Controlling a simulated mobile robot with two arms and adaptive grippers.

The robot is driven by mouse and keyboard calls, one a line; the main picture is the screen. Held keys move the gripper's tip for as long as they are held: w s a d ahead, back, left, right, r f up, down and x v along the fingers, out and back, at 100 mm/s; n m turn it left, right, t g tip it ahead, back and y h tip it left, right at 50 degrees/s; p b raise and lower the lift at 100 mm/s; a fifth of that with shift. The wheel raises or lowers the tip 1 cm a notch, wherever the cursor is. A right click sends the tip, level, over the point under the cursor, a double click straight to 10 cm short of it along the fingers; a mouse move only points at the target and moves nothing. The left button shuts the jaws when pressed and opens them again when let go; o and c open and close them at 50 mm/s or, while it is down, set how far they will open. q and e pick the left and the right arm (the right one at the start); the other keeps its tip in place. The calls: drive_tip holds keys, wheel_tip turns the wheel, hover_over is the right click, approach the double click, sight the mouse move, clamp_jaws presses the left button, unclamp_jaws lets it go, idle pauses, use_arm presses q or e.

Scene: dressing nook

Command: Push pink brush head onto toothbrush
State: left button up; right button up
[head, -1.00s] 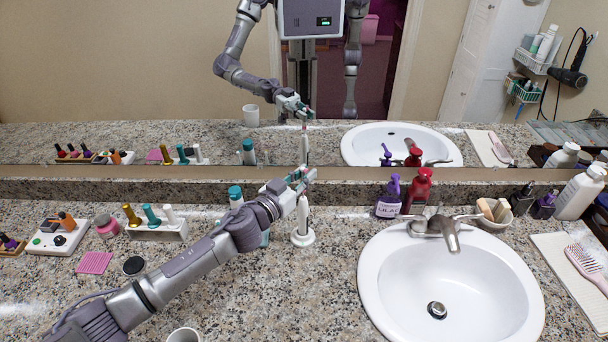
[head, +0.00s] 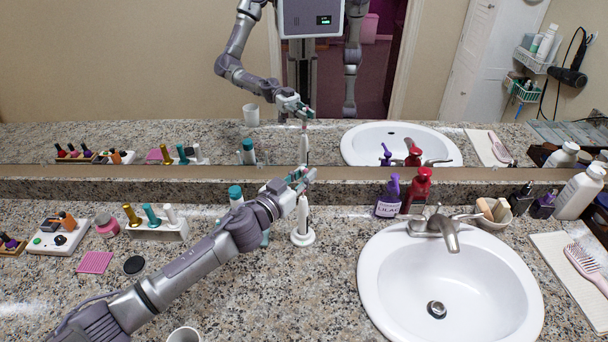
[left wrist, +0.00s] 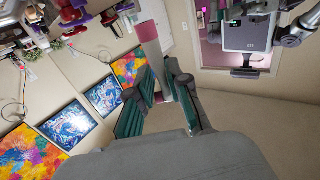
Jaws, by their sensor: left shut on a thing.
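The white toothbrush handle (head: 302,212) stands upright on a round white base (head: 302,237) on the counter, left of the sink. My left gripper (head: 301,178) is at the handle's top, its teal-padded fingers shut on the brush head. In the left wrist view the brush head (left wrist: 147,31) shows a pink band and a paler stem running between the fingers (left wrist: 163,85). In the head view the fingers mostly hide the head. My right gripper is not in view.
A teal-capped bottle (head: 236,195) stands close behind my left wrist. The purple lilac bottle (head: 389,198), a red pump bottle (head: 420,187) and the sink (head: 378,290) are to the right. A white cup (head: 184,335) is at the front. The mirror runs along the back.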

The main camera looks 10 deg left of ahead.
use_arm(q)
drive_tip(key=shift+f+b, duration=1)
drive_tip(key=shift+f, duration=0.35)
idle(0.4)
drive_tip(key=o, duration=1.4)
drive_tip(key=shift+o, duration=0.2)
drive_tip(key=shift+s, duration=0.1)
drive_tip(key=p+v, duration=0.1)
drive_tip(key=v, duration=0.6)
drive_tip(key=shift+p, duration=0.3)
